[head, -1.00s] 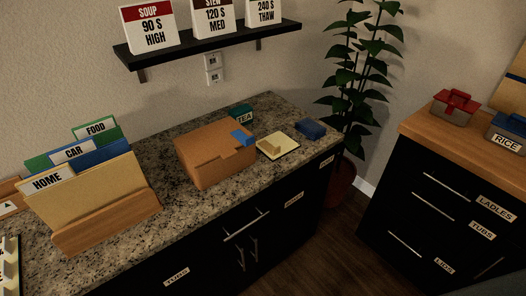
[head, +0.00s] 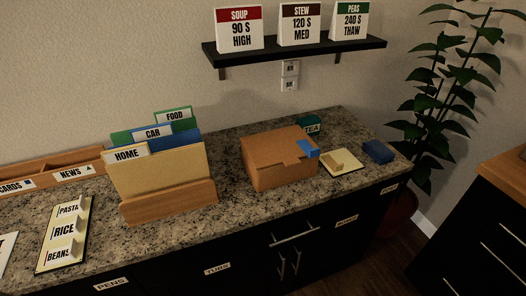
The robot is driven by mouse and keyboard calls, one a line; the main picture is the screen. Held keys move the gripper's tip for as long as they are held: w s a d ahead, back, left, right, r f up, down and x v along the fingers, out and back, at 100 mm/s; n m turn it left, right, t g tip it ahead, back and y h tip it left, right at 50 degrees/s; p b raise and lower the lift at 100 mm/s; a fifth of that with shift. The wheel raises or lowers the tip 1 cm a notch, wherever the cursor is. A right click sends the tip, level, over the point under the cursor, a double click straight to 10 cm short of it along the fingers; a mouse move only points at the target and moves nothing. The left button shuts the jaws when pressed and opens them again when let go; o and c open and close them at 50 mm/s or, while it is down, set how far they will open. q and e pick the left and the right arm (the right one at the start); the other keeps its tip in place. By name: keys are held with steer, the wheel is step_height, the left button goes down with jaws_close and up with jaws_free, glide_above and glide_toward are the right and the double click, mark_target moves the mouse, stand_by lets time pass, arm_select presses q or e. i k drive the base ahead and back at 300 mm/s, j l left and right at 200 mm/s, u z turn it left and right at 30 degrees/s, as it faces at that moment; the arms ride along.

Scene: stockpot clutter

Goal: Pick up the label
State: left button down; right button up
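Several labels show in the head view. Neither of my grippers is in view.
A cardboard box (head: 272,165) with a blue piece (head: 307,149) stands on the speckled counter (head: 235,214). A wooden file holder (head: 170,204), a teal TEA box (head: 311,126) and a dark blue block (head: 378,151) stand there too. A shelf (head: 297,52) hangs above.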

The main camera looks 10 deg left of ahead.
mark_target(68, 229)
steer(key=u, duration=1.95)
steer(key=i+j+z, duration=0.15)
steer(key=j, duration=0.55)
steer(key=i+j+z, duration=0.2)
steer(key=j, duration=0.55)
steer(key=j+z, duration=0.15)
steer(key=j, duration=0.6)
